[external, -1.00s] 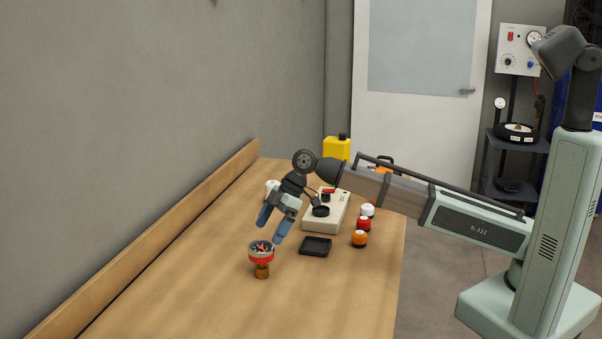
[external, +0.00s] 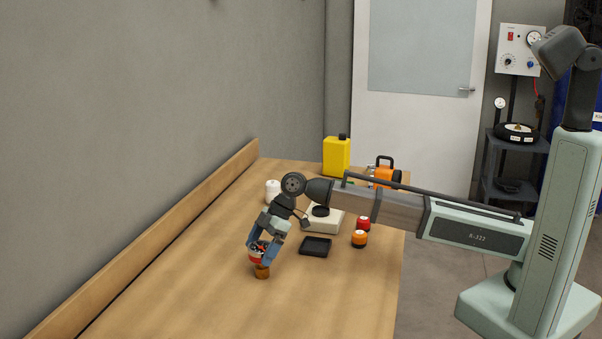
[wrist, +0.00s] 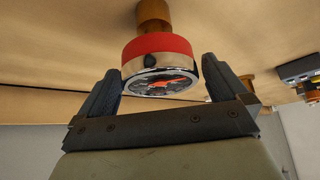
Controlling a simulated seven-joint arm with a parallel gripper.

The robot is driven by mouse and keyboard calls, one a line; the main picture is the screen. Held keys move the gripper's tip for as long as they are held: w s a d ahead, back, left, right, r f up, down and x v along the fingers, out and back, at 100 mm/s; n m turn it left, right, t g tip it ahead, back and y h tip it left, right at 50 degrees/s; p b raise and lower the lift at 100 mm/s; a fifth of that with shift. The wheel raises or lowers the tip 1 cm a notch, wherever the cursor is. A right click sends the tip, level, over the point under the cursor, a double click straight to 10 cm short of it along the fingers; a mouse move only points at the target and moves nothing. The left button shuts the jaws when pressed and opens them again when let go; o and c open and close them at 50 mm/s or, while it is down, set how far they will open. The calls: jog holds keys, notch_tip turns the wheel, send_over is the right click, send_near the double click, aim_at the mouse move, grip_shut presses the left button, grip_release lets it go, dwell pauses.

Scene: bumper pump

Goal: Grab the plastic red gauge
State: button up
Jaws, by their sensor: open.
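The red gauge (wrist: 158,45) has a red band, a chrome rim and a dial with a red needle, on a brown fitting (wrist: 152,15). In the external view the gauge (external: 256,257) stands on the wooden table, partly covered by my fingers. My gripper (external: 257,252) is open and tilted down over it, one finger on each side. In the wrist view my gripper (wrist: 163,82) has the dial between its fingers, with a visible gap on the left and a smaller one on the right.
A black tray (external: 315,246) lies right of the gripper. Behind are a beige device (external: 323,219), a white container (external: 272,190), red (external: 363,223) and orange (external: 359,239) pots, and a yellow jug (external: 336,156). The front of the table is clear.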

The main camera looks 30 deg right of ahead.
jog(key=shift+c, duration=0.3)
jog(key=c, duration=1.2)
jog(key=shift+c, duration=0.2)
